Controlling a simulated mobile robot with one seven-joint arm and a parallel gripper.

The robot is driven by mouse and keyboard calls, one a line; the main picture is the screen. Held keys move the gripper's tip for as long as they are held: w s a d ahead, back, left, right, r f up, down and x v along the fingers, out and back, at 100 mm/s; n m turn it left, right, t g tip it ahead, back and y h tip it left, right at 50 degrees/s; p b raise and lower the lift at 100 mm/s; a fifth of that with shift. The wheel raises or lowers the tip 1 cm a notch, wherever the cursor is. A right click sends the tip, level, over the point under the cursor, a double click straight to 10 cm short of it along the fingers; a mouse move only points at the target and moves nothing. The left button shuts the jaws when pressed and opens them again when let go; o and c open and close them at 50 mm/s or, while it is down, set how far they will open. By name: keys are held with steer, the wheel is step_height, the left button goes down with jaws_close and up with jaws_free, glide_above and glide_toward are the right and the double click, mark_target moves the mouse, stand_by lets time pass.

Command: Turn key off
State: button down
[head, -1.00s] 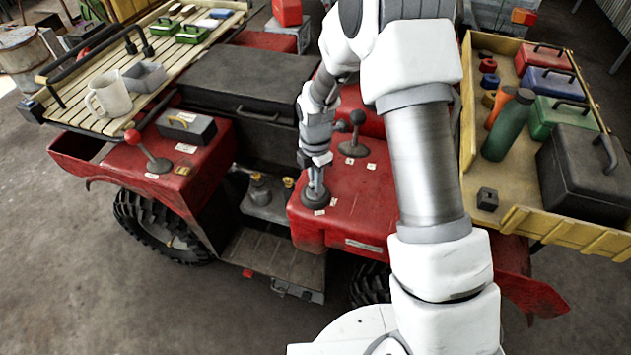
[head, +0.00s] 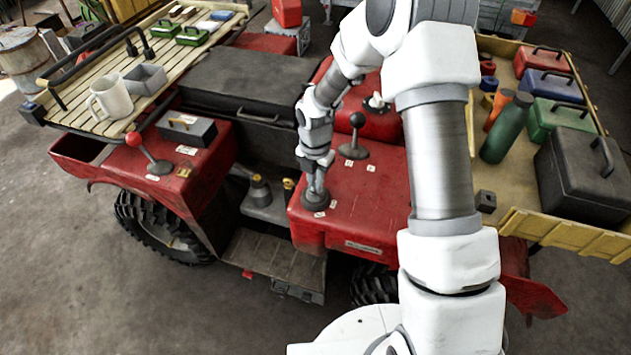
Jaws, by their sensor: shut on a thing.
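My gripper (head: 316,187) points down at the round dark key switch (head: 315,201) on the red body of the quad, near its front edge. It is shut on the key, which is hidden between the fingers. The switch's round base shows just under the fingertips, with small white labels beside it. I cannot see which way the key is turned.
A black-knobbed lever (head: 355,135) stands close to the right of my gripper. A red-knobbed lever (head: 143,150) and a grey box (head: 184,129) are at left. A slatted rack (head: 90,112) holds a mug. A yellow tray (head: 560,236) holds toolboxes and bottles.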

steer(key=n+p, duration=0.1)
steer(key=n, duration=0.1)
steer(key=shift+r+n, duration=0.1)
steer(key=shift+n, duration=0.2)
steer(key=shift+n+p, duration=0.6)
steer(key=shift+n, duration=0.5)
steer(key=c, duration=0.9)
jaws_free()
step_height(320, 180, up, 8)
steer(key=p, duration=0.6)
steer(key=shift+p, duration=0.4)
